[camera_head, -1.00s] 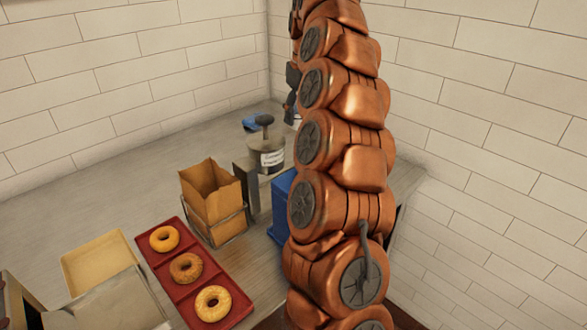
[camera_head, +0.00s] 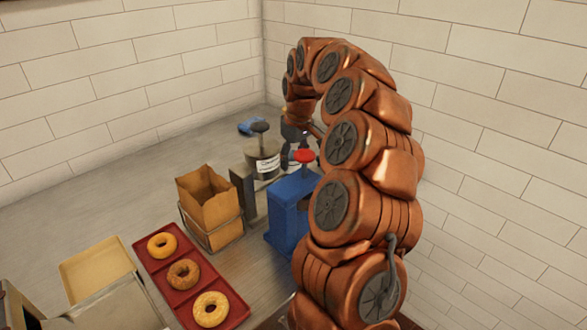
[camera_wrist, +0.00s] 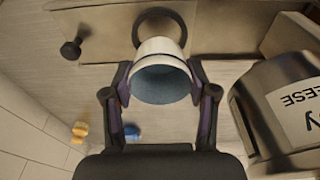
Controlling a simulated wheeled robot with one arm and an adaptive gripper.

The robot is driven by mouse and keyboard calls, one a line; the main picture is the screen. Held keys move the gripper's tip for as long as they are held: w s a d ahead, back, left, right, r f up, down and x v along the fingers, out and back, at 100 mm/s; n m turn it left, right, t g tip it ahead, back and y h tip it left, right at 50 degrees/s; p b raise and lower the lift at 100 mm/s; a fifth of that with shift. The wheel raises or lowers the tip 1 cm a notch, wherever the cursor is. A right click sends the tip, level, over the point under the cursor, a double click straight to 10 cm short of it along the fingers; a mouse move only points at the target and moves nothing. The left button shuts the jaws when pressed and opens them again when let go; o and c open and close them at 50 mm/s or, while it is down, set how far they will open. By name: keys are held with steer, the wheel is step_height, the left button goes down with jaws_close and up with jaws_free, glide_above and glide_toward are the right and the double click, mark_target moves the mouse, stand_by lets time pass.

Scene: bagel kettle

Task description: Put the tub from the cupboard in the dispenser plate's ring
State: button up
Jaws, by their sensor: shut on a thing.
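My gripper (camera_wrist: 160,95) is shut on the tub (camera_wrist: 161,47), one finger on each side of it. The tub is white with a pale blue round end facing the wrist camera. In the wrist view a dark ring (camera_wrist: 172,13) on the tan dispenser plate (camera_wrist: 105,40) shows behind the tub, which covers its lower part. The tub is not seen to be inside the ring; the gap between them is hard to judge. The labelled metal dispenser canister (camera_wrist: 285,105) is right of my gripper; it also shows in the head view (camera_head: 262,152).
A blue box (camera_head: 288,215) with a red knob (camera_head: 304,156) stands in front of the canister. A paper bag (camera_head: 208,200) in a holder and a red tray (camera_head: 180,255) with bagels are left. A black knob (camera_wrist: 71,49) rises left of the ring.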

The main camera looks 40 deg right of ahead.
mark_target(293, 170)
steer(key=shift+f+p, duration=0.35)
steer(key=shift+f, duration=1.8)
steer(key=shift+f, duration=0.1)
steer(key=o, duration=0.9)
steer(key=shift+c, duration=0.2)
step_height(293, 170, up, 12)
steer(key=s+b, duration=0.1)
steer(key=b, duration=0.1)
steer(key=shift+s, duration=0.35)
steer(key=shift+d, duration=0.1)
